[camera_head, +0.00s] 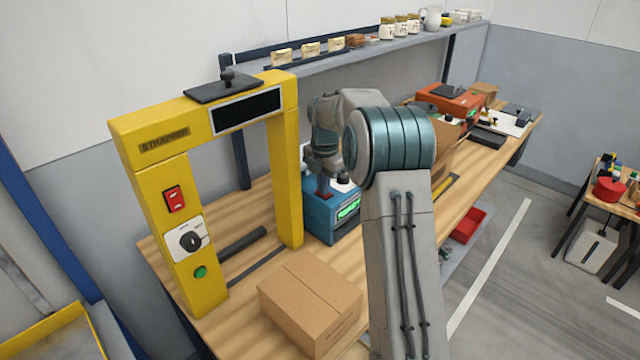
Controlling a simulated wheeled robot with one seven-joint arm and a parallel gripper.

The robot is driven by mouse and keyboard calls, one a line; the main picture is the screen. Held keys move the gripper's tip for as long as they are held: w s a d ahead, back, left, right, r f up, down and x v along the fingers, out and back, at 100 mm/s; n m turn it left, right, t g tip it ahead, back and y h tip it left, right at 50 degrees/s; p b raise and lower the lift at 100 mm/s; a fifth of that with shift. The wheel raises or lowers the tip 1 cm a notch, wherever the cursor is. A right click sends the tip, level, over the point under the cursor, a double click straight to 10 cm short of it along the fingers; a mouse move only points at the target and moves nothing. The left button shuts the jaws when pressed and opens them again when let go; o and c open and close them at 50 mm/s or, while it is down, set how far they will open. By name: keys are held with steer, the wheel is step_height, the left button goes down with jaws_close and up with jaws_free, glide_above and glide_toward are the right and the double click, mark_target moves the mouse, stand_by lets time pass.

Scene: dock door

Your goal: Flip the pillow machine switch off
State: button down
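A blue machine (331,222) with a lit green display (348,209) stands on the wooden bench behind the cardboard box; it looks like the pillow machine, but I can read no label on it. My gripper (324,182) points down over the top of this machine. A small dark red part (323,194) shows right below the fingers; I cannot tell whether it is the switch or whether the fingers touch it. The fingers are too small and dark to tell open from shut. My arm hides part of the machine's right side.
A yellow strapper frame (186,200) with a red switch, dial and green button stands at left. A closed cardboard box (311,300) lies in front. An orange machine (448,100) sits farther back on the bench. A shelf (375,46) with jars runs along the wall.

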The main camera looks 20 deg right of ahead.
steer(key=shift+s+d+f, duration=0.15)
steer(key=shift+s+f, duration=0.05)
steer(key=shift+f, duration=0.2)
step_height(320, 180, up, 15)
steer(key=p, duration=0.1)
steer(key=shift+p, duration=0.4)
steer(key=shift+f, duration=0.1)
steer(key=b, duration=0.3)
steer(key=shift+d+f, duration=0.15)
steer(key=shift+f, duration=0.05)
steer(key=shift+t+b, duration=0.3)
steer(key=shift+b, duration=0.1)
steer(key=shift+d+r+y, duration=0.1)
steer(key=shift+r+y, duration=0.2)
steer(key=shift+r, duration=0.05)
